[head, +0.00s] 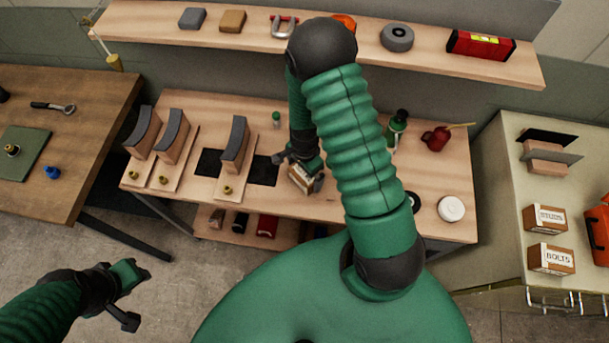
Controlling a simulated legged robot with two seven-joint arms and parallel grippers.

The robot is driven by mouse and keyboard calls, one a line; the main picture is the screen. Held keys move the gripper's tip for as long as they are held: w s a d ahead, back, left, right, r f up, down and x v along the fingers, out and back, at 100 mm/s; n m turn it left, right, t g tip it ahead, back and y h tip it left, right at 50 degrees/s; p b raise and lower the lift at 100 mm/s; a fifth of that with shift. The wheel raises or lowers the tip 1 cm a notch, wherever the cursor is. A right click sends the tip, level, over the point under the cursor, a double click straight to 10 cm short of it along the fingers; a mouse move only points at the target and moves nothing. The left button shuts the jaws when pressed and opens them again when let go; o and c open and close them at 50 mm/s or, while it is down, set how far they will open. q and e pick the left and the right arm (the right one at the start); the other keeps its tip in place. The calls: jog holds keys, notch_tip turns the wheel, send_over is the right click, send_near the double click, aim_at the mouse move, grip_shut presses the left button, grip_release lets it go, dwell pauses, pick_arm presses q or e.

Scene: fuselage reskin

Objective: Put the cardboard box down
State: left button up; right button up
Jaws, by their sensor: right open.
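The small cardboard box (301,181) with a pale label is at the middle of the wooden workbench (365,208), near its front part. My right gripper (299,168) comes down over the box from behind, and its jaws are open around or just above it. The gripper hides part of the box, and I cannot tell whether they touch. The box looks tilted in the picture and seems to rest on the bench top. My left gripper (136,296) is open and empty, over the floor at the lower left.
Curved blocks on boards (233,145) stand left of the box, beside dark square pads (263,171). A white round tub (451,208), a red can (435,138) and a green bottle (396,128) stand right. Boxes labelled studs (545,219) and bolts (551,259) sit on the right cabinet.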

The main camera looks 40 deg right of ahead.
jog(key=shift+w+f, duration=0.1)
jog(key=shift+f, duration=0.45)
jog(key=shift+a+r, duration=0.15)
jog(key=c, duration=1.8)
